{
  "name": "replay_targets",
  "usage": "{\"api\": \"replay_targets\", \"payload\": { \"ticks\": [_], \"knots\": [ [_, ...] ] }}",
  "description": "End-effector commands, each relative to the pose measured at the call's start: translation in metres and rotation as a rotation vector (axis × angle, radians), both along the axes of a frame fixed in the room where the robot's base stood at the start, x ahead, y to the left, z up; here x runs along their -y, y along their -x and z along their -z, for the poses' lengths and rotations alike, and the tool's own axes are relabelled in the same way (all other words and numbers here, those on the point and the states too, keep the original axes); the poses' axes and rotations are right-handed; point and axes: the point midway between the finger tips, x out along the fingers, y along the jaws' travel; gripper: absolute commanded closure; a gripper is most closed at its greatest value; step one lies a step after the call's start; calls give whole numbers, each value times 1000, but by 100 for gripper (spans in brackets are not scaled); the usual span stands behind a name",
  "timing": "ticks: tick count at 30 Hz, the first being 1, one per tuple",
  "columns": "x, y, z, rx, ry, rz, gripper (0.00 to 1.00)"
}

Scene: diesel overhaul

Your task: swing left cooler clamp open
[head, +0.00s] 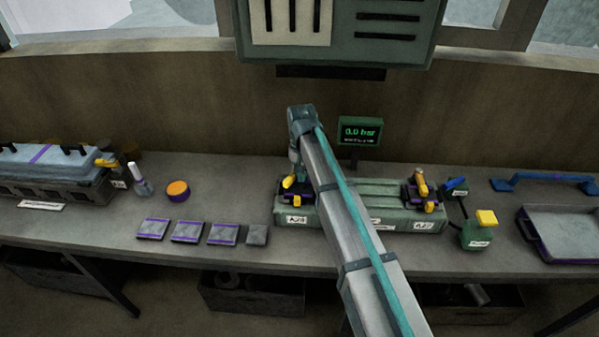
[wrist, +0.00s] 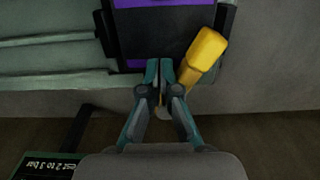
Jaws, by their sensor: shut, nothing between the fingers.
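The green cooler (head: 375,210) lies on the bench in the head view, with a yellow-handled clamp at each end. The left clamp (head: 297,193) is dark with yellow parts, and my arm partly covers it. In the wrist view its yellow handle (wrist: 202,54) slants just right of my fingertips, beside the black and purple clamp body (wrist: 165,35). My gripper (wrist: 166,66) is shut and empty at the body's edge. I cannot tell whether a finger touches the handle. The right clamp (head: 423,188) has its yellow handle raised.
A gauge display (head: 360,131) reading 0.0 bar stands behind the cooler. A green pump (head: 478,231) with a yellow top and a tray (head: 528,238) are at the right. Several small flat pads (head: 188,231) and an orange-topped can (head: 178,190) lie left. My arm crosses over the cooler's middle.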

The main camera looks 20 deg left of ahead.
Motion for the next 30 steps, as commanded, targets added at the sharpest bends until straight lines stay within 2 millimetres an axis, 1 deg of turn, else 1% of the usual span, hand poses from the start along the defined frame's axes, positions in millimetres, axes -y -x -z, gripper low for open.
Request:
{"api": "replay_targets", "payload": {
  "ticks": [7, 16, 30],
  "knots": [
    [-3, 0, 0, 0, 0, -1, 100],
    [-15, 4, 0, 0, 0, -2, 100],
    [-18, 3, 0, 0, 0, -1, 100]
  ]
}}
